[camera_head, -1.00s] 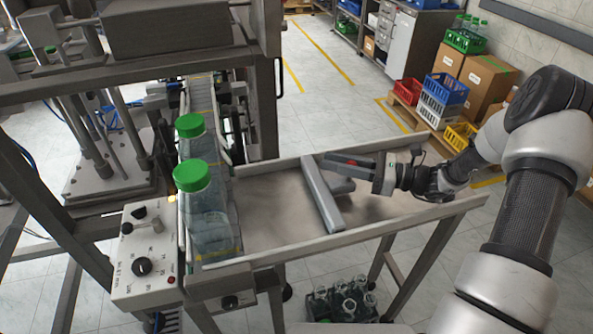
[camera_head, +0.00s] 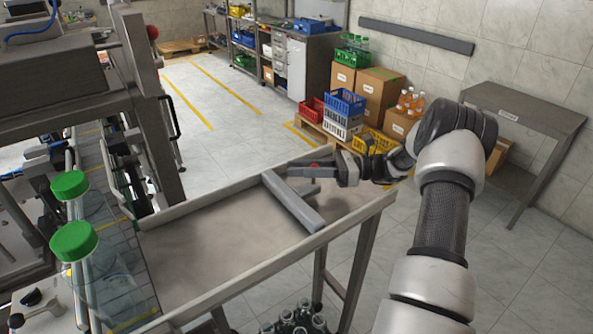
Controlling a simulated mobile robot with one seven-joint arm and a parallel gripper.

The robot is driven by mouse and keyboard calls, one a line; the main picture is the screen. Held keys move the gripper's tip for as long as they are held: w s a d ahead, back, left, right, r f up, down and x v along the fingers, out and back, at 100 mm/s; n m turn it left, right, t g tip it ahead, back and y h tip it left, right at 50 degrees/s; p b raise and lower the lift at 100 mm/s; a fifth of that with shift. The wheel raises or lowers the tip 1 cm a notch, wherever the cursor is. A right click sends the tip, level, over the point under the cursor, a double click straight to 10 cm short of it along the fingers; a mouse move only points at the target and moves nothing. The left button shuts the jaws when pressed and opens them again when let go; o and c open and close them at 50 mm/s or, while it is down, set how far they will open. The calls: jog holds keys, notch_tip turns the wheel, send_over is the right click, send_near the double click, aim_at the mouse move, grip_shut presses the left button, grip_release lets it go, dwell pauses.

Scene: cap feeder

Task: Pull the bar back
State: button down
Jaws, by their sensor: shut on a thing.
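The grey bar (camera_head: 290,202) lies across the metal tray table (camera_head: 172,208), nearer its right end, with bare tray surface to its left. My gripper (camera_head: 307,179) reaches in from the right and is shut on the bar at a short stub on its right side. The exact contact is partly hidden by the fingers. Two clear bottles with green caps, one farther (camera_head: 70,186) and one nearer (camera_head: 75,242), stand on the conveyor at the tray's left end, apart from the bar.
Raised rims run along the tray's long sides. The feeder machine frame (camera_head: 150,120) stands at left. Several empty bottles (camera_head: 297,318) sit below the tray. Crates and boxes (camera_head: 375,95) and a side table (camera_head: 525,105) are behind; the floor between is open.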

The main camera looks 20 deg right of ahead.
jog(key=shift+w+d, duration=0.1)
jog(key=shift+d, duration=0.1)
jog(key=c, duration=1.5)
grip_release()
jog(key=shift+d, duration=0.15)
jog(key=shift+o, duration=0.2)
jog(key=b+v, duration=0.2)
jog(key=v, duration=1.5)
jog(key=shift+s+d, duration=0.1)
jog(key=shift+s, duration=0.15)
